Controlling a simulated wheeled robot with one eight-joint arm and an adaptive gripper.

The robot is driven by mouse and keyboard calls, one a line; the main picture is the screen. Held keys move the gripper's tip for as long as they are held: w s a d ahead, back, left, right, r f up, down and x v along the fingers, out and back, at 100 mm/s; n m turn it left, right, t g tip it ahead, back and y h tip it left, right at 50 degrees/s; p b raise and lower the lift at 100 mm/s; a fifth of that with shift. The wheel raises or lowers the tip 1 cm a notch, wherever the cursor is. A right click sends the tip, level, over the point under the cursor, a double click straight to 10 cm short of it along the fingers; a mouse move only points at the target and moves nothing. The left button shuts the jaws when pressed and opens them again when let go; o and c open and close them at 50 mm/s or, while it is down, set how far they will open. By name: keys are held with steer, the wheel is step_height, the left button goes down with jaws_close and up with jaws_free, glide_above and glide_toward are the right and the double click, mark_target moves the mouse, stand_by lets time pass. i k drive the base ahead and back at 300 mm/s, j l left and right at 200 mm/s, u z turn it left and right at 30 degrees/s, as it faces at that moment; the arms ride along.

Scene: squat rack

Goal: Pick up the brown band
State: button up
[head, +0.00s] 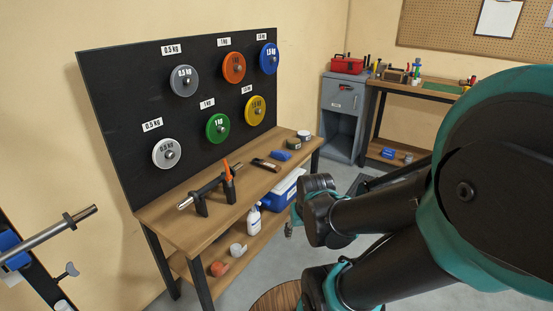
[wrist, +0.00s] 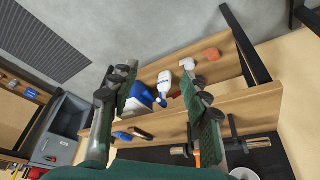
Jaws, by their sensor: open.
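A small flat dark-brown item (head: 266,164), which looks like the brown band, lies on the workbench top beside a blue item (head: 281,155). In the wrist view a brown piece (wrist: 141,133) lies beside the blue item (wrist: 123,136), below and between my fingers in the picture. My gripper (head: 292,222) is in front of the bench, partly hidden behind my own arm. In the wrist view my gripper (wrist: 160,88) has its two green fingers spread apart with nothing held between them. The gripper is apart from the brown item.
The workbench (head: 170,226) also carries a bar on a black stand (head: 203,195) and small rolls (head: 293,143). A blue-and-white box (head: 283,190) and a spray bottle (head: 253,222) stand below. Weight plates hang on the black board (head: 118,100). Floor is free before the bench.

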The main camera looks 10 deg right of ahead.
mark_target(264, 164)
steer(key=i+l+z, duration=0.1)
steer(key=i+l, duration=0.15)
steer(key=i, duration=0.2)
steer(key=i+l, duration=0.15)
steer(key=i, duration=0.3)
steer(key=i+l+z, duration=0.15)
steer(key=i, duration=0.25)
